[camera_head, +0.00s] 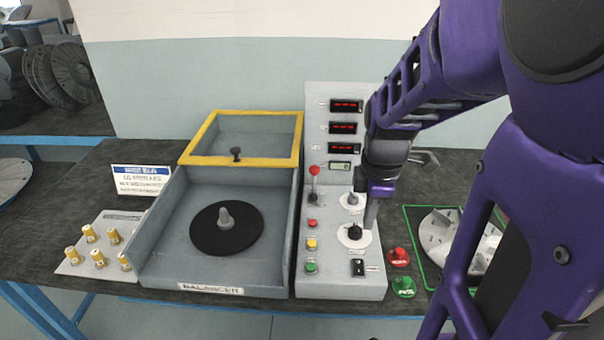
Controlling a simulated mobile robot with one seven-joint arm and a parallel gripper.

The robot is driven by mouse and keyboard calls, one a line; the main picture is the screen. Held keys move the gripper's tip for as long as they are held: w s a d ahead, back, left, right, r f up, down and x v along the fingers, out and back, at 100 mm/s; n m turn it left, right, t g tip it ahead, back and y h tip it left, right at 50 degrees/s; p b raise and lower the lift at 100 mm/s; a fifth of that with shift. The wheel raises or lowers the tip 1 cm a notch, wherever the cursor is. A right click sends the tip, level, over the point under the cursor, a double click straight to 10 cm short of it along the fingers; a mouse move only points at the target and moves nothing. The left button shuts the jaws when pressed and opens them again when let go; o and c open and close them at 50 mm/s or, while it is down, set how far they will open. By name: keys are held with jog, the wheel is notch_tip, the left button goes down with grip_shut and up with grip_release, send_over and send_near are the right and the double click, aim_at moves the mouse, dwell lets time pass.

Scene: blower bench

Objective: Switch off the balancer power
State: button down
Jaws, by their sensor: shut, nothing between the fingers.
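The balancer (160,270) is a grey open box with a yellow-framed lid (199,135) raised at its back and a black disc (241,241) inside. Its grey control panel (335,287) stands on the right. A black rocker switch (358,268) sits low on the panel; its position and label are too small to read. Above it is a black knob (354,232) on a white dial. My gripper (370,226) is shut and empty, pointing down over the panel beside this knob; I cannot tell if they touch.
The panel also has a red-knobbed lever (314,171), red, yellow and green buttons (311,267), a second dial (352,201) and lit displays (346,105). Red (398,257) and green (404,287) pieces lie to its right. A plate of brass fittings (71,267) lies at left.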

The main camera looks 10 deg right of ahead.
aim_at(358, 263)
jog(key=shift+d, duration=0.1)
dwell(0.4)
jog(key=f+b, duration=0.3)
jog(key=f, duration=0.1)
jog(key=w+f+b, duration=0.1)
jog(key=f+b, duration=0.3)
jog(key=f, duration=0.1)
jog(key=f+b, duration=0.3)
jog(key=f, duration=0.2)
jog(key=shift+w+d, duration=0.2)
jog(key=shift+w, duration=0.1)
jog(key=shift+f, duration=0.25)
jog(key=shift+s, duration=0.15)
